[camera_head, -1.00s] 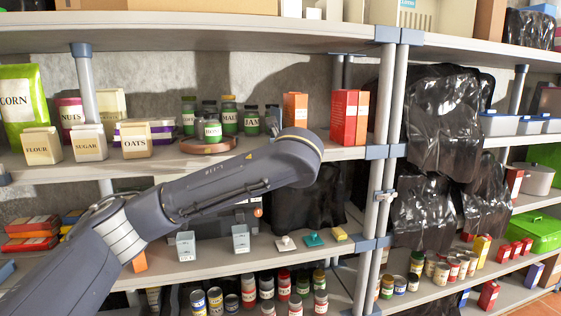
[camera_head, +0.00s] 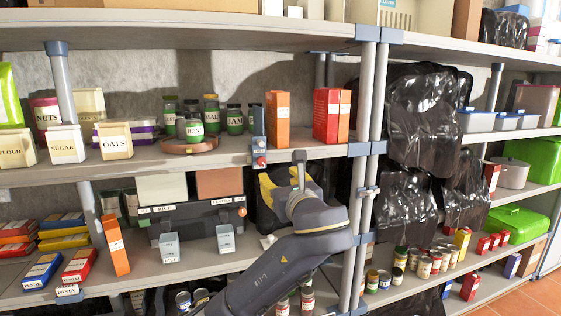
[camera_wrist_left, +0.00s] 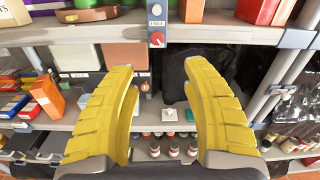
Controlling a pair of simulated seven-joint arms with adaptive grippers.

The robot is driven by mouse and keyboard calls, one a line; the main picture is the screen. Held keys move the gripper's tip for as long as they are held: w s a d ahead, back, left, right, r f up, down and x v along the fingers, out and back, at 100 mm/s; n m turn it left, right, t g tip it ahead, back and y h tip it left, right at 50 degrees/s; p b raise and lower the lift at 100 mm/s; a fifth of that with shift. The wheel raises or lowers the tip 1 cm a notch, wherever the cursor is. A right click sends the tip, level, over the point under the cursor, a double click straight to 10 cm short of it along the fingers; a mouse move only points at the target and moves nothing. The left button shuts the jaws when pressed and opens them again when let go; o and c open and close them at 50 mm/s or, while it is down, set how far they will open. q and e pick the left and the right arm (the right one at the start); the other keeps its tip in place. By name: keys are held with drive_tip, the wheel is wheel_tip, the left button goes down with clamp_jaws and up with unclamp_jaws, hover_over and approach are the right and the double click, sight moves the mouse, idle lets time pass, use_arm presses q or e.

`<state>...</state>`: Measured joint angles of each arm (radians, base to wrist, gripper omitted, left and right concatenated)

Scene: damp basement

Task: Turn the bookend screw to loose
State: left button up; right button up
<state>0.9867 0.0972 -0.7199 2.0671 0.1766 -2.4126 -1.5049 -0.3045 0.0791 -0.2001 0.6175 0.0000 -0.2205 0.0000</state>
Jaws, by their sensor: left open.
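The bookend (camera_head: 257,122) is a slim blue-grey upright on the middle shelf, beside orange boxes. Its red screw knob (camera_head: 261,160) sits at the shelf's front edge, below a small label. In the left wrist view the red knob (camera_wrist_left: 157,39) shows at top centre, under a white label (camera_wrist_left: 157,22) too small to read surely. My left gripper (camera_head: 283,182) is just below and right of the knob, partly hidden by my arm. In the wrist view its yellow fingers (camera_wrist_left: 158,72) are spread wide and empty, with the knob beyond the gap. My right gripper is not in view.
The middle shelf (camera_head: 300,152) carries jars, a brown round tray (camera_head: 190,146), canisters and a red box (camera_head: 332,115). The lower shelf holds a dark toolbox (camera_head: 195,218) and small boxes. A grey shelf post (camera_head: 368,120) stands to the right.

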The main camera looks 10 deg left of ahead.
sight(262, 161)
use_arm(q)
drive_tip(key=shift+m, duration=0.3)
drive_tip(key=x, duration=1.7)
drive_tip(key=shift+a+r, duration=0.1)
drive_tip(key=shift+a, duration=0.35)
drive_tip(key=shift+w, duration=0.1)
clamp_jaws()
